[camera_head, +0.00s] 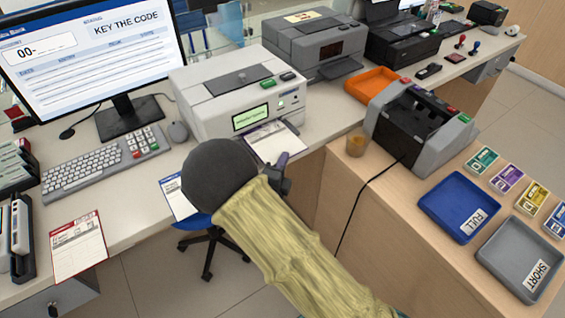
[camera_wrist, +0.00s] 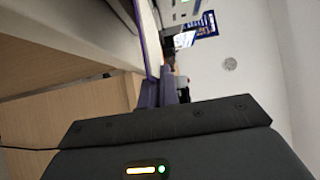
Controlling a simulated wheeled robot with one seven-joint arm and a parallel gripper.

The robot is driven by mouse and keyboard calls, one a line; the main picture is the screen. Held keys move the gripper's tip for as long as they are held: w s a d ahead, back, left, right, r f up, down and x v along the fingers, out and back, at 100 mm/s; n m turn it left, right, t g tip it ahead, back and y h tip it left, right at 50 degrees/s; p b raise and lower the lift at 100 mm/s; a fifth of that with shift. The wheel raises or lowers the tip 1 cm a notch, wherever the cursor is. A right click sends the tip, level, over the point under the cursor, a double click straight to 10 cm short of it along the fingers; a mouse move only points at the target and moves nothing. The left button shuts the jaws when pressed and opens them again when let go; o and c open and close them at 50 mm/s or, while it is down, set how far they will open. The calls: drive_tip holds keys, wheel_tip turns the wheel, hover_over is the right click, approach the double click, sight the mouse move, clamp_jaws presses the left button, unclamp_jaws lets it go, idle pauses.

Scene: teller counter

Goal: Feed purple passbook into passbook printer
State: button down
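The passbook printer (camera_head: 225,100) is the pale box with a lit green display, right of the monitor. The purple passbook (camera_head: 272,142) lies open at the printer's front, white page up. Its far edge meets the printer's front low down; I cannot tell how far it is in the slot. My gripper (camera_head: 284,168) is at the passbook's near right edge, shut on it. In the wrist view the passbook (camera_wrist: 146,45) shows edge-on as a thin purple and white strip, running up from between my gripper's fingers (camera_wrist: 160,92).
A blue-headed slip (camera_head: 177,198) and a red-headed form (camera_head: 78,245) lie near the counter's front edge.

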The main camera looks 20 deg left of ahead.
drive_tip(key=shift+w+a, duration=0.55)
drive_tip(key=shift+a, duration=0.1)
drive_tip(key=c, duration=1.6)
unclamp_jaws()
drive_tip(key=shift+s, duration=0.1)
drive_tip(key=shift+s+d+p, duration=0.6)
drive_tip(key=shift+s+d, duration=0.5)
drive_tip(key=shift+d, duration=0.25)
drive_tip(key=shift+s+d+p, duration=0.6)
drive_tip(key=shift+s+d, duration=0.5)
drive_tip(key=shift+d, duration=0.2)
